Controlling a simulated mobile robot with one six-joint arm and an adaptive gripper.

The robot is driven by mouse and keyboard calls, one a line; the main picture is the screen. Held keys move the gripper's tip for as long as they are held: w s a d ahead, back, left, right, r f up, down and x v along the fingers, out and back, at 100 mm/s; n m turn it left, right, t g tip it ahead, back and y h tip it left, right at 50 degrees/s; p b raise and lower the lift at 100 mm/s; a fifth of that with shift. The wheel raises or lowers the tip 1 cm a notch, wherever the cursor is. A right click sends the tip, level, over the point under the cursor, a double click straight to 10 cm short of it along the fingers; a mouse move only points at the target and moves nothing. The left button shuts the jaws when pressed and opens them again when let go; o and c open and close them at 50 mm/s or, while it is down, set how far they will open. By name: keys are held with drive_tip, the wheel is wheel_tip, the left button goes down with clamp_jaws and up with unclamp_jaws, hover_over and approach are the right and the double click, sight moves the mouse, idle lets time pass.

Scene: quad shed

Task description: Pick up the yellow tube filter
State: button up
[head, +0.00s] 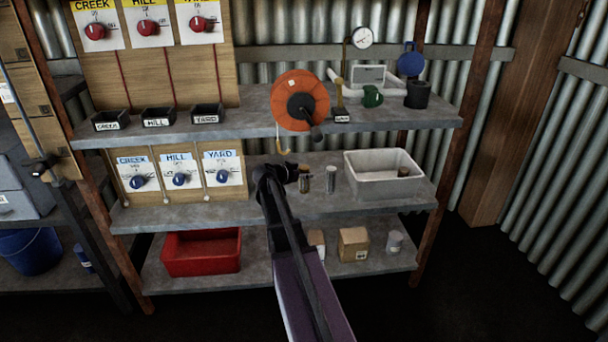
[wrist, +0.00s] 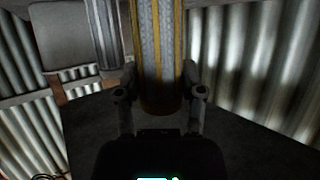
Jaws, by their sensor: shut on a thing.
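The yellow tube filter, a grey mesh cylinder with yellow stripes, stands upright between my fingers in the wrist view (wrist: 160,50). It shows small and dark in the head view (head: 304,185), on or just above the middle shelf; I cannot tell which. My gripper (wrist: 160,95) is shut on it, one finger on each side. In the head view, my gripper (head: 301,172) reaches in from the left and is partly hidden by my own arm.
A grey tube (head: 331,179) stands close to the right of the filter. Beyond it is a white tub (head: 384,187). Blue-knob panels (head: 180,179) stand at the left. An orange reel (head: 300,100) hangs above at the upper shelf. Boxes (head: 353,244) sit on the lower shelf.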

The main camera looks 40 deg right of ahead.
sight(304, 168)
wheel_tip(304, 168, up, 3)
drive_tip(key=shift+f+p, duration=0.2)
drive_tip(key=shift+p, duration=0.85)
drive_tip(key=shift+s+a+r, duration=0.1)
drive_tip(key=shift+s+r, duration=0.15)
drive_tip(key=s+a, duration=0.3)
drive_tip(key=s, duration=0.3)
drive_tip(key=s+a+r+p, duration=0.1)
drive_tip(key=s+a, duration=0.3)
drive_tip(key=s, duration=0.3)
drive_tip(key=shift+s+a, duration=0.25)
drive_tip(key=shift+r+p, duration=0.15)
drive_tip(key=shift+p, duration=0.25)
